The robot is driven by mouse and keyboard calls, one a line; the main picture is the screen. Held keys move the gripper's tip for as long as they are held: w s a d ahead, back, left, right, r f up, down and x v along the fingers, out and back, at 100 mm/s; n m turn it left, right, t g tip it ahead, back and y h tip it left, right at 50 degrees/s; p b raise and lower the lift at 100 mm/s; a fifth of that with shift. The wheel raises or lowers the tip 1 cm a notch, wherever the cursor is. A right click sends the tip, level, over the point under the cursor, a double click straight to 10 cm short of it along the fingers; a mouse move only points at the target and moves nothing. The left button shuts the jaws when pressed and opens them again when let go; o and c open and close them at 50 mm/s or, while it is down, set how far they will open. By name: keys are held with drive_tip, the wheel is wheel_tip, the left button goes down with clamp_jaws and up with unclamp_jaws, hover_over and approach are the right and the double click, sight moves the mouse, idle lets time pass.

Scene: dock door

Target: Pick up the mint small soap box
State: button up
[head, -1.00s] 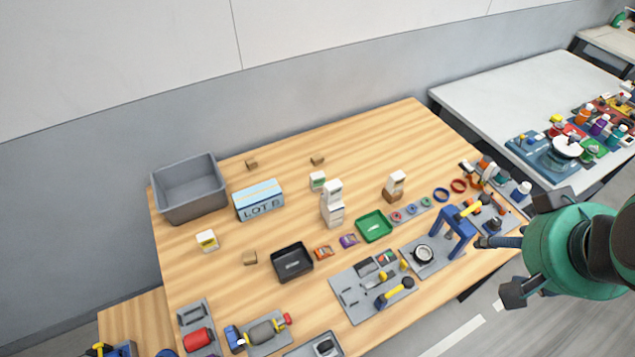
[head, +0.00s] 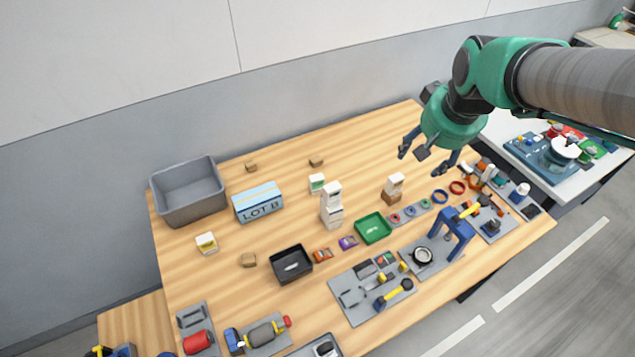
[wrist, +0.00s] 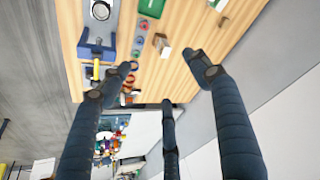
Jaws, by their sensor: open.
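A small white box with a green label (head: 317,182), which looks like the mint soap box, stands on the wooden table (head: 365,145) behind a stack of white boxes (head: 331,205). I cannot read its label. My gripper (head: 424,162) is open and empty, in the air over the right back part of the table, well to the right of that box. In the wrist view my gripper (wrist: 162,75) shows spread dark fingers with nothing between them.
A white box with a yellow label (head: 206,242) stands at the left. A grey bin (head: 188,212), a blue LOT B box (head: 259,205), a green tray (head: 373,228) and a white box on a brown one (head: 393,186) stand around. The back right tabletop is clear.

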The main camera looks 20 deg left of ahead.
drive_tip(key=w+a+f+n+g, duration=0.1)
drive_tip(key=w+a+f, duration=0.4)
drive_tip(key=a+f, duration=0.15)
drive_tip(key=w+a+f+n, duration=0.1)
drive_tip(key=w+a+f, duration=0.4)
drive_tip(key=a, duration=0.3)
drive_tip(key=n, duration=0.2)
hover_over(317, 183)
drive_tip(key=s+d, duration=0.1)
drive_tip(key=s, duration=0.1)
wheel_tip(317, 183, down, 13)
drive_tip(key=shift+w+f+g+y, duration=0.25)
drive_tip(key=shift+g+y, duration=0.05)
drive_tip(key=shift+f, duration=0.1)
drive_tip(key=shift+b+x, duration=0.3)
drive_tip(key=shift+x, duration=3.9)
drive_tip(key=shift+d, duration=0.1)
drive_tip(key=shift+b+x, duration=0.5)
drive_tip(key=shift+x, duration=2.15)
drive_tip(key=shift+d, duration=0.1)
drive_tip(key=shift+c, duration=0.5)
